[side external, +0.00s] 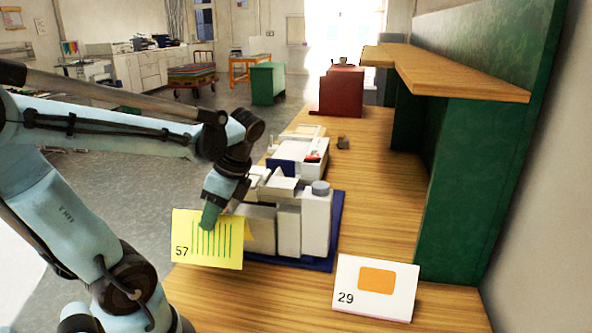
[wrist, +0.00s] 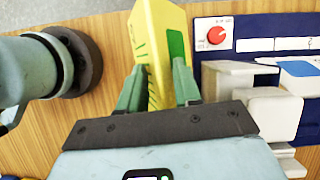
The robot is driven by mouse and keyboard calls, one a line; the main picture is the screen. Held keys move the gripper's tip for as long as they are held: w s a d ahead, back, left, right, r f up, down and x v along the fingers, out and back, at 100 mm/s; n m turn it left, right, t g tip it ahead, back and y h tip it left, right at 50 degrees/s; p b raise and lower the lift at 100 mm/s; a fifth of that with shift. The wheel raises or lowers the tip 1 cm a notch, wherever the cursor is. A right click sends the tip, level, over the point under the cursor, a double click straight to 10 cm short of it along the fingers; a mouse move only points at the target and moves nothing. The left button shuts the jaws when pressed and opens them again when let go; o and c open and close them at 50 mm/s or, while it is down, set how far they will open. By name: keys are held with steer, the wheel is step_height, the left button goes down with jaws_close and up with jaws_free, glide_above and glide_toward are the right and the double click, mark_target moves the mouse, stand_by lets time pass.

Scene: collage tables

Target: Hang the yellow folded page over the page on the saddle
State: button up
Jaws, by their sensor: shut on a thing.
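The yellow folded page (side external: 225,252), marked 57 with green lines, hangs at the left of the white machine in the side view. My gripper (side external: 211,214) is shut on it near its upper middle. The white machine (side external: 316,225) sits on a blue base (side external: 338,225). I cannot clearly tell the saddle or a page on it; my wrist and the yellow page hide part of that area.
A white folded page (side external: 400,292) marked 29 with an orange patch stands at the table's front. A red knob (wrist: 216,35) shows on the machine's panel. A green shelf unit (side external: 460,190) with a wooden top bounds the right. The wooden table (side external: 375,180) is clear between machine and shelf.

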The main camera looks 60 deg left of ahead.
steer(key=shift+r, duration=2.45)
steer(key=shift+r, duration=0.35)
step_height(320, 180, up, 14)
steer(key=w+a+m+t, duration=0.4)
steer(key=w+a+m, duration=0.3)
steer(key=w+m, duration=0.3)
steer(key=w+a+m+t, duration=0.3)
steer(key=w+a+m, duration=0.4)
steer(key=w+m, duration=0.25)
steer(key=shift+n, duration=0.25)
step_height(320, 180, down, 10)
steer(key=shift+f, duration=6.6)
steer(key=shift+c, duration=0.2)
